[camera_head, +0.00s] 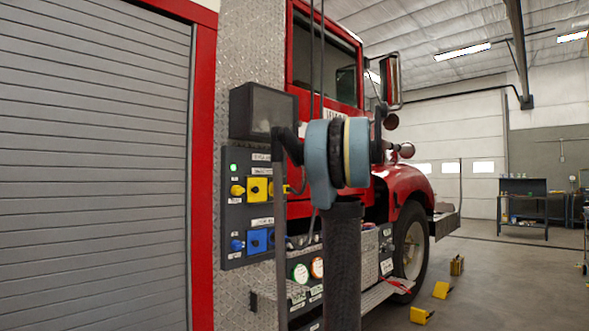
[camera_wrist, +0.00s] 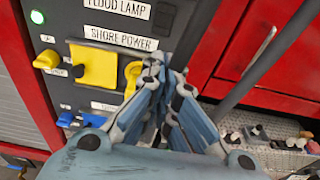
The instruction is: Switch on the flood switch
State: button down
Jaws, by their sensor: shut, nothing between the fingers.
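A dark control panel (camera_head: 232,213) is on the truck's diamond-plate side. In the wrist view, its FLOOD LAMP label (camera_wrist: 117,8) is at the top edge, with a lit green lamp (camera_wrist: 37,17) to the left. A small dark part (camera_wrist: 164,15) sits right of the label; I cannot tell whether it is the flood switch or its position. My gripper (camera_wrist: 165,72) is shut and empty in front of the panel, below that part and beside a yellow piece (camera_wrist: 133,76). I cannot tell whether the gripper touches the panel. In the head view, my arm hides the gripper.
A yellow knob (camera_wrist: 47,60) and yellow square cover (camera_wrist: 93,66) are left of my gripper, around the SHORE POWER label (camera_wrist: 120,37). A blue knob (camera_head: 237,245) and blue square (camera_head: 257,241) are lower. A dark box (camera_head: 262,110) juts out above the panel. Yellow blocks (camera_head: 441,290) lie by the wheel.

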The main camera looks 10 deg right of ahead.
send_near(279, 159)
jog(key=w+a+f, duration=0.2)
jog(key=w+f, duration=0.1)
jog(key=w+a+f, duration=0.1)
jog(key=w, duration=0.1)
jog(key=shift+w+a+f, duration=0.2)
jog(key=shift+f, duration=0.1)
